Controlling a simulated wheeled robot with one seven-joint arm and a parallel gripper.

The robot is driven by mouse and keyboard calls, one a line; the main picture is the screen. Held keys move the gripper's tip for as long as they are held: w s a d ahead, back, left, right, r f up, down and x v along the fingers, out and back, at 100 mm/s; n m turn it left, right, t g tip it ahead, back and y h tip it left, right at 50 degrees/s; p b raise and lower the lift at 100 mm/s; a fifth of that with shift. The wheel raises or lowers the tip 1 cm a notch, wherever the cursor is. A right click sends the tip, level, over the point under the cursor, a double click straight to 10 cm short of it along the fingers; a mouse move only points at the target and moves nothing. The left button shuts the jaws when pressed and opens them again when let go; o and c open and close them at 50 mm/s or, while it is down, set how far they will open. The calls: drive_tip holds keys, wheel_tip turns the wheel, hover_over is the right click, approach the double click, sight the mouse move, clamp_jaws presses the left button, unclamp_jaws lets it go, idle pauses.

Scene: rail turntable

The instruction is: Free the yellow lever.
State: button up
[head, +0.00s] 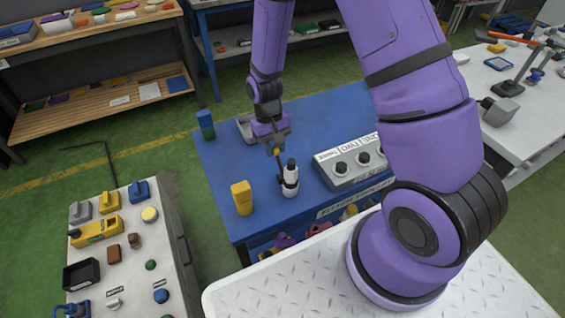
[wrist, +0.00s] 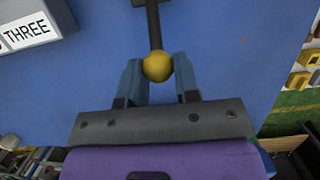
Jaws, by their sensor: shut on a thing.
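The yellow lever's round yellow knob (wrist: 157,66) sits between the two blue-grey fingers of my gripper (wrist: 160,78) in the wrist view. My gripper is shut on the knob. A dark rod (wrist: 154,25) runs from the knob to a dark piece at the top edge of that view, where the rest is cut off. In the head view my gripper (head: 274,146) is above the blue table, with the yellow knob (head: 277,152) small at its fingertips. The lever's base is hard to make out there.
A cluttered grey bench (head: 165,265) is at lower left.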

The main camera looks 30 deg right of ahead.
sight(273, 162)
drive_tip(key=shift+w+f, duration=0.35)
drive_tip(key=shift+f, duration=0.1)
drive_tip(key=shift+w+f, duration=0.4)
drive_tip(key=shift+f, duration=0.45)
drive_tip(key=shift+w+f, duration=0.25)
drive_tip(key=shift+f, duration=1.2)
drive_tip(key=o, duration=0.7)
drive_tip(key=shift+c, duration=0.2)
